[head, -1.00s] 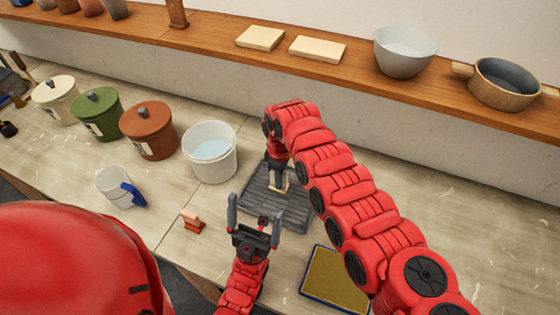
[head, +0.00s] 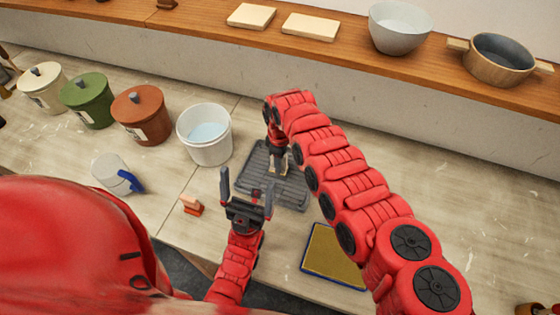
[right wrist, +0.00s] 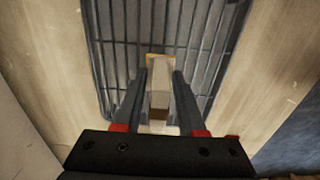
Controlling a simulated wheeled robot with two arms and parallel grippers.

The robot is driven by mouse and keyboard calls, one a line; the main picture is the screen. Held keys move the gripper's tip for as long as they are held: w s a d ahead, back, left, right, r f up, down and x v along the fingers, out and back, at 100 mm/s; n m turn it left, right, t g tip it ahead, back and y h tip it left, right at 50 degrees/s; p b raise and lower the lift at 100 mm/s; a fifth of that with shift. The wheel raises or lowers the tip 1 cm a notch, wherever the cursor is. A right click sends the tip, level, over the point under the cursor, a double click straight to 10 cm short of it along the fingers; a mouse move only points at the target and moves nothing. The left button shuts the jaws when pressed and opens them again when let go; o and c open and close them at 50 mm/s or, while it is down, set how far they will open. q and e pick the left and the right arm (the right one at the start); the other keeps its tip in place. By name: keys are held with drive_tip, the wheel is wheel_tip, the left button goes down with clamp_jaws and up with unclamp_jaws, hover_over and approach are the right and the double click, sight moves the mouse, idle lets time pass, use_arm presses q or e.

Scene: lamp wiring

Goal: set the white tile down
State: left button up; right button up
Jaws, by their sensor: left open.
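The white tile (right wrist: 160,72) shows in the right wrist view as a narrow pale piece with a tan far edge. It stands between the fingers of my right gripper (right wrist: 160,82), which appear to be shut on it. The grey ribbed rack (right wrist: 118,50) lies beneath. In the head view my right gripper (head: 278,168) points down over the rack (head: 290,193); the tile is mostly hidden there. Whether the tile touches the rack I cannot tell. My left gripper (head: 246,190) is open and empty, in front of the rack's near-left side.
A white bucket (head: 205,150) stands left of the rack, with a brown lidded pot (head: 140,117) beyond it. A blue-edged yellow pad (head: 335,258) lies front right. Two tiles (head: 311,27) lie on the shelf.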

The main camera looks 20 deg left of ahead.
drive_tip(key=shift+o, duration=0.4)
drive_tip(key=shift+a, duration=0.15)
drive_tip(key=shift+r+p, duration=0.35)
drive_tip(key=shift+p, duration=0.05)
wheel_tip(320, 180, up, 10)
drive_tip(key=p, duration=0.6)
drive_tip(key=shift+r+p, duration=0.1)
drive_tip(key=shift+p, duration=0.25)
drive_tip(key=shift+r, duration=0.7)
